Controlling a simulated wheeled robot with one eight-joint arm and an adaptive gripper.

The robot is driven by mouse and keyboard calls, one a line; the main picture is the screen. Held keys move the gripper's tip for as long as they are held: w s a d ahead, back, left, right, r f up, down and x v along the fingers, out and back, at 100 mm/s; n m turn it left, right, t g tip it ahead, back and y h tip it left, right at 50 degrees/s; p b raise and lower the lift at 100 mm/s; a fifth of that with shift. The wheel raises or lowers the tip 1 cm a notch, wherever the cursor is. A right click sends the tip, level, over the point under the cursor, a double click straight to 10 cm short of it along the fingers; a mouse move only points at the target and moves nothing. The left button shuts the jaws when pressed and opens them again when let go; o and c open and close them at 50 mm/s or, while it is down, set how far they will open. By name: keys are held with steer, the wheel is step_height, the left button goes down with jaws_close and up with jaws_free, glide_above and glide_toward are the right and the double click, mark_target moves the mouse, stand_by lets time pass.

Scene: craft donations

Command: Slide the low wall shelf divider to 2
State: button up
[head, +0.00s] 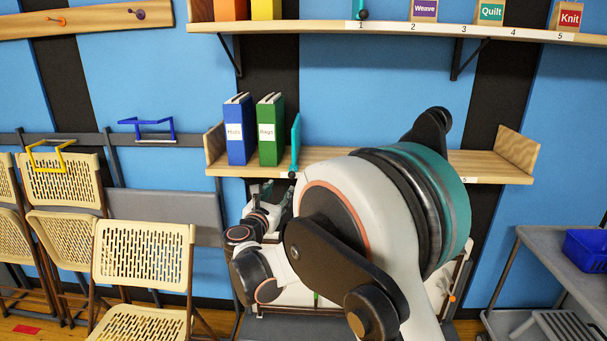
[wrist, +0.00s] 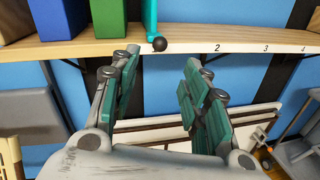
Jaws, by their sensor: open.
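The low wall shelf (head: 400,170) carries a teal divider (head: 296,143), which stands upright just right of a green binder. In the wrist view the divider (wrist: 151,18) has a black knob (wrist: 159,44) at the shelf's front edge. The knob is left of the printed 2 (wrist: 217,48); 3 and 4 follow to the right. No 1 shows there. My gripper (wrist: 157,66) is open and empty, below the shelf edge, with the knob above the gap between its fingers. In the head view my gripper (head: 269,190) is partly hidden by my arm, which also covers the shelf's middle.
Blue (head: 239,130) and green (head: 270,130) binders stand left of the divider. A higher shelf (head: 400,32) holds cartons and another teal divider (head: 361,8). Folding chairs (head: 143,255) stand left, a grey cart (head: 545,260) right. The low shelf looks clear right of its divider.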

steer(key=b+x, duration=0.3)
steer(key=x, duration=1)
steer(key=shift+w+d, duration=0.1)
steer(key=shift+w, duration=0.2)
